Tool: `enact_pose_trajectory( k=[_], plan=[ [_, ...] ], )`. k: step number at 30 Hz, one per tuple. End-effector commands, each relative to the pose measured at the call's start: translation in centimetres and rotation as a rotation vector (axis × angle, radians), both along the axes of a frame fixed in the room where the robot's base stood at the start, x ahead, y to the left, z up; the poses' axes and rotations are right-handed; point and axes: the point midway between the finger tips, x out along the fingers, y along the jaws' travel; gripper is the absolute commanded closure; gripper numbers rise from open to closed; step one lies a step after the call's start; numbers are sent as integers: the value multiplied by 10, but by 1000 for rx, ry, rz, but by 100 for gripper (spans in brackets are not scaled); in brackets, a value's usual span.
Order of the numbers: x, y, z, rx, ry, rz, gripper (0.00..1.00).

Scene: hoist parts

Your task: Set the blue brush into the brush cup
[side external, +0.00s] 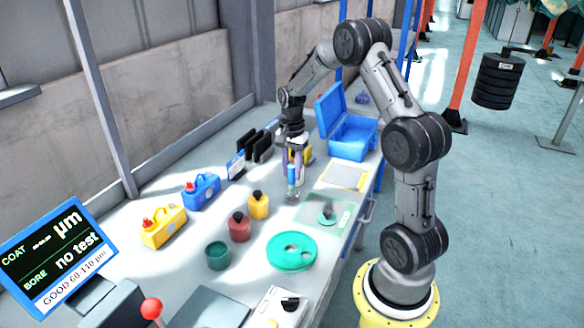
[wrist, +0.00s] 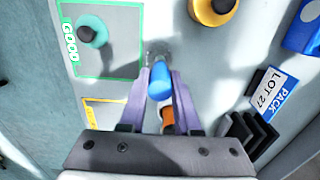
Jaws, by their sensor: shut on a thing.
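My gripper (side external: 290,172) points down over the bench in the side view, shut on the blue brush (side external: 292,174). In the wrist view the blue brush (wrist: 159,84) sits between the purple fingers of my gripper (wrist: 160,72). A greyish part shows just below the blue handle; whether it touches the bench I cannot tell.
A teal disc (side external: 292,265) lies right of the cup. Yellow (side external: 163,228) and blue (side external: 202,192) jugs stand at the wall. A green-framed mat (side external: 310,216) and blue case (side external: 352,140) are right of my gripper.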

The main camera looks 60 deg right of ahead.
Motion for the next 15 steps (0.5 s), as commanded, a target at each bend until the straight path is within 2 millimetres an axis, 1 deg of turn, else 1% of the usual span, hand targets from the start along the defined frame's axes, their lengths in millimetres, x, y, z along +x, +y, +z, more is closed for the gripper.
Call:
enact_pose_trajectory(
  k=[5, 15],
  plan=[
    [0, 0, -2, 0, 0, 0, 100],
    [0, 0, -17, 0, 1, 0, 100]
  ],
)
